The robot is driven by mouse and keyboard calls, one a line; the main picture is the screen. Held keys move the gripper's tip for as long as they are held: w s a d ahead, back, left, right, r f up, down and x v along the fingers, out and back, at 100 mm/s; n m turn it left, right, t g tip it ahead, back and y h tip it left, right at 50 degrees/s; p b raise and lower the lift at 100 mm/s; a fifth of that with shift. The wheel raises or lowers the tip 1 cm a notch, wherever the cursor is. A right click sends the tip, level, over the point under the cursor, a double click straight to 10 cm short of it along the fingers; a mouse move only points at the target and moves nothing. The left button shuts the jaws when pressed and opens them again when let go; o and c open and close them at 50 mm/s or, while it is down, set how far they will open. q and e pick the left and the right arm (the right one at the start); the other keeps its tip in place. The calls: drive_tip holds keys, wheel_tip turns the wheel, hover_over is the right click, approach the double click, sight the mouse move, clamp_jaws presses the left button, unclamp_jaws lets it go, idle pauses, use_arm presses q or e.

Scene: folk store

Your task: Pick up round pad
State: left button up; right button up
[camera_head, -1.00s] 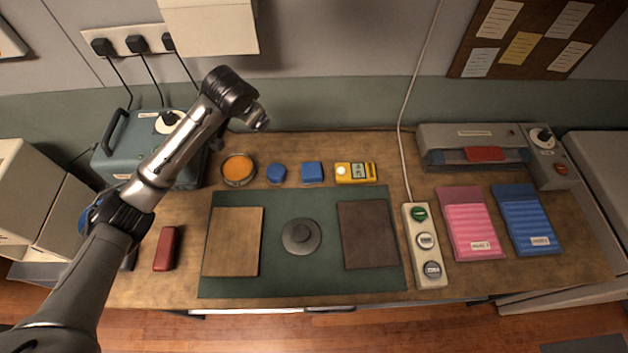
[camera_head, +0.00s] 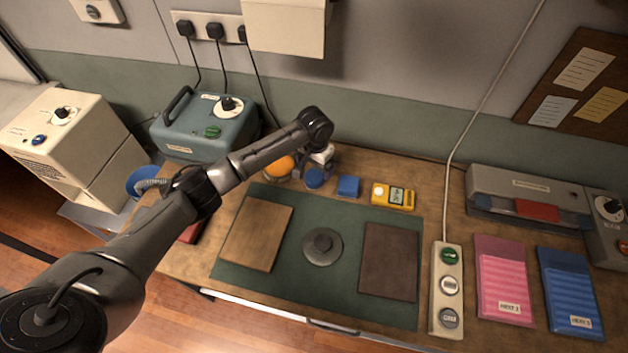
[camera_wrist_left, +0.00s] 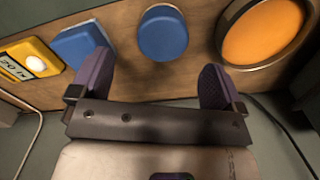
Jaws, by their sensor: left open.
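The blue round pad (camera_head: 314,178) lies on the wooden bench between an orange round sponge-like disc in a tin (camera_head: 279,168) and a blue square pad (camera_head: 348,186). My left gripper (camera_head: 320,156) is near the round pad, pointing down, open and empty. In the left wrist view, the round pad (camera_wrist_left: 162,32) shows between and beyond the two purple-grey fingertips (camera_wrist_left: 155,80), apart from them. The square pad (camera_wrist_left: 80,45) is beyond the left finger and the orange disc (camera_wrist_left: 262,30) beyond the right one. My right gripper is not in view.
A yellow meter (camera_head: 394,195) stands right of the square pad. A green mat (camera_head: 340,290) with two flat boards and a grey disc (camera_head: 322,246) lies in front. A teal machine (camera_head: 200,135) is behind left; a power strip (camera_head: 446,290) is at right.

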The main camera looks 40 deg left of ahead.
sight(314, 176)
use_arm(q)
drive_tip(key=shift+f, duration=0.8)
drive_tip(key=shift+a+f+b, duration=0.15)
drive_tip(key=shift+f+b, duration=0.65)
drive_tip(key=shift+f, duration=1.5)
drive_tip(key=shift+c, duration=0.3)
drive_tip(key=shift+c, duration=0.7)
drive_tip(key=c, duration=0.9)
drive_tip(key=shift+r, duration=0.1)
drive_tip(key=shift+r, duration=0.1)
